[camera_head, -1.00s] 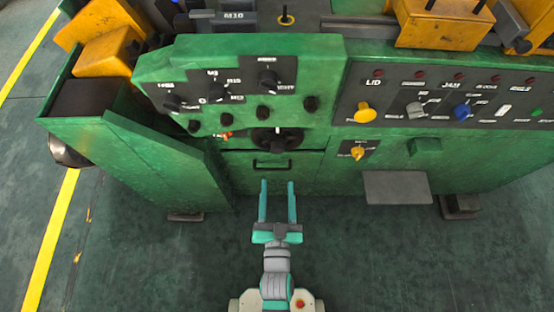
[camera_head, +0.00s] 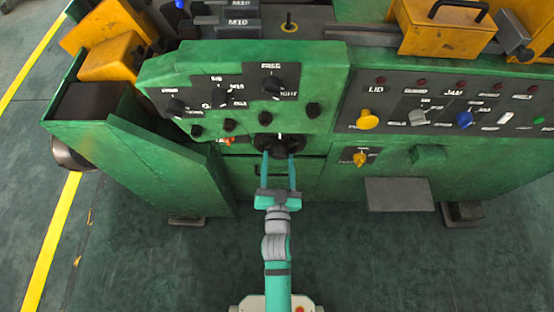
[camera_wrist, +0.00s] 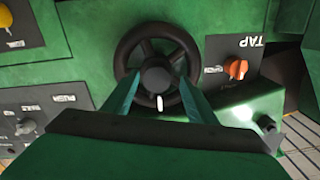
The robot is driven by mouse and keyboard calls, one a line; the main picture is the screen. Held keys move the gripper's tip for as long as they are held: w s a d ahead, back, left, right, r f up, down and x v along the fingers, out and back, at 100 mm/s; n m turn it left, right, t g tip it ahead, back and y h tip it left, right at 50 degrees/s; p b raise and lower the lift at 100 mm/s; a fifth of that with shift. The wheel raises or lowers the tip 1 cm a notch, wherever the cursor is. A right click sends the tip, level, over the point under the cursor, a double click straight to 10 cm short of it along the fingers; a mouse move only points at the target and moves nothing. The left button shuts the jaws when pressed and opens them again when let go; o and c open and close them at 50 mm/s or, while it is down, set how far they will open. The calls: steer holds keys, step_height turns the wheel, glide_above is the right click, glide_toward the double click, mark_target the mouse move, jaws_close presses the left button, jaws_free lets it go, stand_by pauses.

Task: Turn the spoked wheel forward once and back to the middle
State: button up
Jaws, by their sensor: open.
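The spoked wheel (camera_head: 266,146) is black and sits low on the green machine front, below the knob panel. In the wrist view the spoked wheel (camera_wrist: 157,55) shows its rim, spokes and a dark round hub. A white mark (camera_wrist: 160,103) shows at the rim on the side towards my gripper. My gripper (camera_head: 279,156) is open at the wheel, and its two teal fingers partly cover it in the head view. In the wrist view my gripper (camera_wrist: 160,88) has one finger on each side of the hub. I cannot tell whether they touch the wheel.
An orange knob (camera_wrist: 236,68) on a dark plate marked TAP sits beside the wheel. A yellow knob (camera_head: 361,158) is to the right. Several black knobs are above. A grey plate (camera_head: 398,194) juts out at lower right. The floor in front is clear.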

steer(key=shift+w+d, duration=0.25)
steer(key=shift+d, duration=0.15)
steer(key=shift+a, duration=0.15)
jaws_close()
